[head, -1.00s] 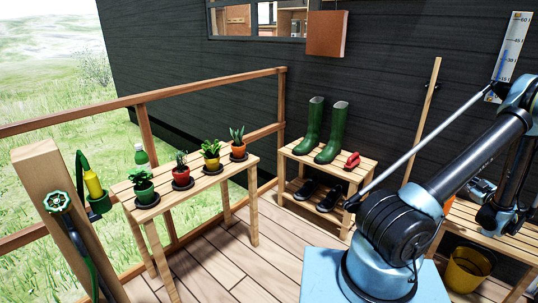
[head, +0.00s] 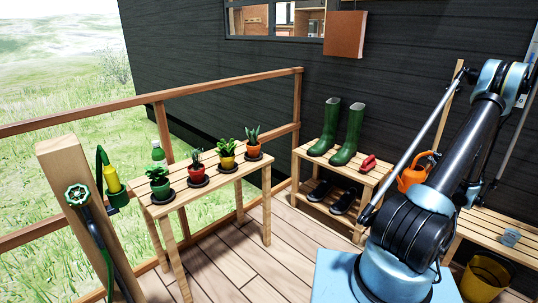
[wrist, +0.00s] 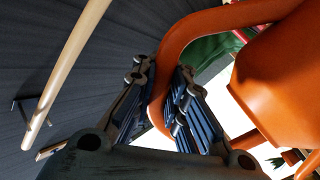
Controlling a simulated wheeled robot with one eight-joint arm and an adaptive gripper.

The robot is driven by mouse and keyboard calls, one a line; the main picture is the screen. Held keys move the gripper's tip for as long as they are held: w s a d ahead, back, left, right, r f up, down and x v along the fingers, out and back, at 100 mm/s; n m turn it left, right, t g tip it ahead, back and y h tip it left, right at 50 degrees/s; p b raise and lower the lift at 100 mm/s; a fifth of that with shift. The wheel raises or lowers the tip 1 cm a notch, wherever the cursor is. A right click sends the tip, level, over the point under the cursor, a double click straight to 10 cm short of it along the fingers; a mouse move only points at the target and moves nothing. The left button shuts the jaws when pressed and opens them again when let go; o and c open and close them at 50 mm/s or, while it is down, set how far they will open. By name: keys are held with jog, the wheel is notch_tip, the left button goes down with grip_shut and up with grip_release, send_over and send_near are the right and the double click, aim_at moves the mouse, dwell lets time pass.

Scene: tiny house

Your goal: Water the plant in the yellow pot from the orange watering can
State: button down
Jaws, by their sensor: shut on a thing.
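The orange watering can (head: 413,178) shows in the head view just left of my arm, in front of the dark wall and clear of the bench. In the wrist view its orange body (wrist: 275,85) is at the right. My gripper (wrist: 168,108) is shut on its curved handle (wrist: 195,28); in the head view my arm hides the gripper. The yellow pot (head: 227,163) with its leafy green plant (head: 226,147) stands on a dark saucer on the slatted table at left, well away from the can.
The slatted table (head: 160,209) also holds a green, a red and an orange potted plant. A shoe rack (head: 300,152) with green boots (head: 348,135) and a red item stands between table and can. A tap post (head: 75,180) stands front left. Deck floor (head: 225,260) is open.

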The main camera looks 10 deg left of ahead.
jog(key=w+a+r, duration=0.2)
jog(key=w+a, duration=0.1)
jog(key=a, duration=0.8)
jog(key=w+a+r, duration=0.3)
jog(key=w+a, duration=0.1)
jog(key=a, duration=0.8)
jog(key=w+a+r, duration=0.2)
jog(key=w+a, duration=0.1)
jog(key=a, duration=0.8)
jog(key=s+a+r+y, duration=0.1)
jog(key=s+a+r, duration=0.3)
jog(key=a, duration=0.7)
jog(key=s+a+r+n+g, duration=0.1)
jog(key=s+a+r, duration=0.3)
jog(key=a, duration=0.8)
jog(key=s+a+r+n+y, duration=0.1)
jog(key=s+a+r, duration=0.3)
jog(key=a, duration=0.8)
jog(key=shift+a+r+g+y, duration=0.25)
jog(key=shift+r+g+y, duration=0.05)
jog(key=shift+r, duration=0.4)
jog(key=shift+a, duration=0.1)
